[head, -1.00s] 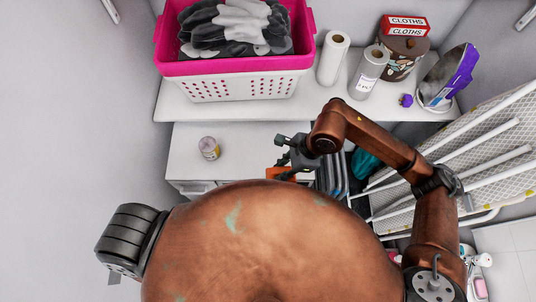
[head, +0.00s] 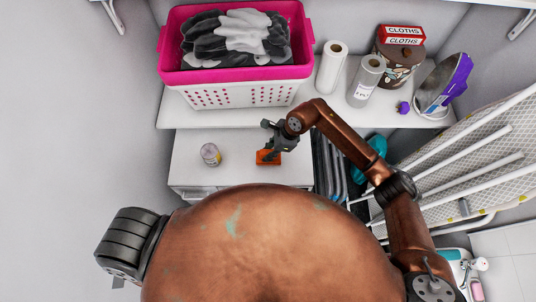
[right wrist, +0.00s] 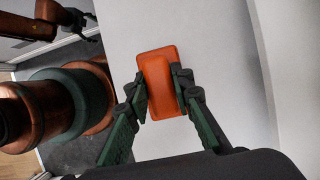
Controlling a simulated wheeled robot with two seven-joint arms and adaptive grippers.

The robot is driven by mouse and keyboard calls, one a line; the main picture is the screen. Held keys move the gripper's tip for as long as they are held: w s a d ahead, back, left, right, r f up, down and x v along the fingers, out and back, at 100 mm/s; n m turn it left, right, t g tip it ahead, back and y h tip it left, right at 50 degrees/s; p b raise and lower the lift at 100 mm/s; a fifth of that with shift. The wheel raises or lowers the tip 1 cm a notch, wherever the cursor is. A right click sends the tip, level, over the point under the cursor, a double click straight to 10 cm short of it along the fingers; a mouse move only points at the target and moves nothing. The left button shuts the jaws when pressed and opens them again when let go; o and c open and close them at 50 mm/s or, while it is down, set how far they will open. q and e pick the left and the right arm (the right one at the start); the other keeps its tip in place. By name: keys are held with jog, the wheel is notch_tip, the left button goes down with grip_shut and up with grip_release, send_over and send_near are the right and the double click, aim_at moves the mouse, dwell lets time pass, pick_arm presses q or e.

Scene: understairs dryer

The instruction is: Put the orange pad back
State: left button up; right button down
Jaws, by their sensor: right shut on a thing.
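The orange pad (head: 268,158) is a small block with rounded edges. In the head view it is over the white top of the low unit (head: 240,172), right of a small lidded jar (head: 210,154). My right gripper (head: 278,147) is shut on the pad. The right wrist view shows the pad (right wrist: 160,82) between its two fingers (right wrist: 158,92), against a plain white surface. I cannot tell whether the pad touches that surface. What looks like my left gripper (right wrist: 88,30) is small and dark in the upper left of the right wrist view; its fingers are unclear.
A shelf (head: 315,112) behind holds a pink and white laundry basket (head: 240,95), two paper rolls (head: 331,68), a cloths tin (head: 400,65) and a purple-packaged item (head: 445,83). A folded ironing board (head: 480,150) leans at right. The low unit's top is clear around the jar.

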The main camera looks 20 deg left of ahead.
notch_tip(320, 180, down, 3)
jog(key=shift+w+a+p, duration=0.15)
jog(key=shift+p, duration=0.4)
jog(key=shift+f, duration=0.25)
jog(key=shift+f, duration=0.2)
jog(key=c, duration=1.7)
grip_release()
jog(key=shift+r, duration=0.1)
